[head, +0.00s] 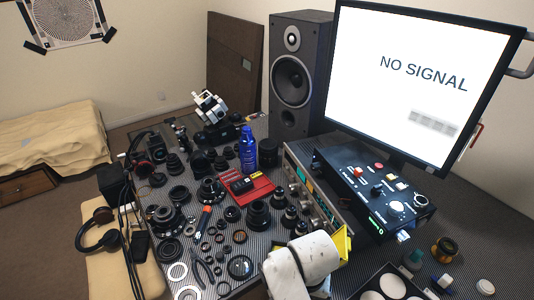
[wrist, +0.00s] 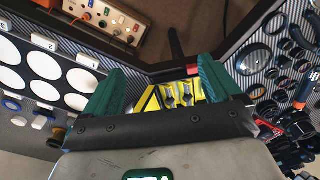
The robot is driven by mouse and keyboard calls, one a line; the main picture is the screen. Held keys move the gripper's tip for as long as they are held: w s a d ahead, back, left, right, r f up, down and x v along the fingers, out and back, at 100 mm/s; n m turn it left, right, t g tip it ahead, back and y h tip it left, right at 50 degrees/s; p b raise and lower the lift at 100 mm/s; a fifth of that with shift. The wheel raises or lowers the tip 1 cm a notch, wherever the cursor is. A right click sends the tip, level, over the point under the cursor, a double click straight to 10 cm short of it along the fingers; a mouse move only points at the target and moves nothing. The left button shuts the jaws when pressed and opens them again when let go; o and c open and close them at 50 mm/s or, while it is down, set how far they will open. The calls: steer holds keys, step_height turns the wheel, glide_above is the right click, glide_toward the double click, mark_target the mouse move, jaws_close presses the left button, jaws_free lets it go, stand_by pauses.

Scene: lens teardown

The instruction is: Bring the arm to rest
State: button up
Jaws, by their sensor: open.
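My arm's white link (head: 305,262) reaches in from the bottom of the head view, over the near part of the bench. My gripper's fingers are not clearly seen there. In the wrist view my gripper (wrist: 163,78) shows two teal fingers spread wide apart. It is open, and nothing is clamped between the fingers. A yellow part (wrist: 178,95) with a black triangle mark and small metal pieces shows between and behind them. Yellow also shows beside the white link in the head view (head: 344,244); I cannot tell what it belongs to.
The patterned bench holds many lenses and rings (head: 258,215), a blue bottle (head: 248,149), a red tray (head: 262,190), a black control box (head: 372,185) and a large monitor (head: 420,80). White discs lie in a tray (head: 370,295) at the near right. A speaker (head: 297,70) stands behind.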

steer(key=s+d+f+n+b, duration=0.2)
steer(key=s+d+f+b, duration=0.1)
steer(key=s+d, duration=1.5)
steer(key=s, duration=0.4)
steer(key=shift+s+d+f+t, duration=0.2)
steer(key=shift+s+d+t, duration=0.1)
steer(key=shift+s+d, duration=0.1)
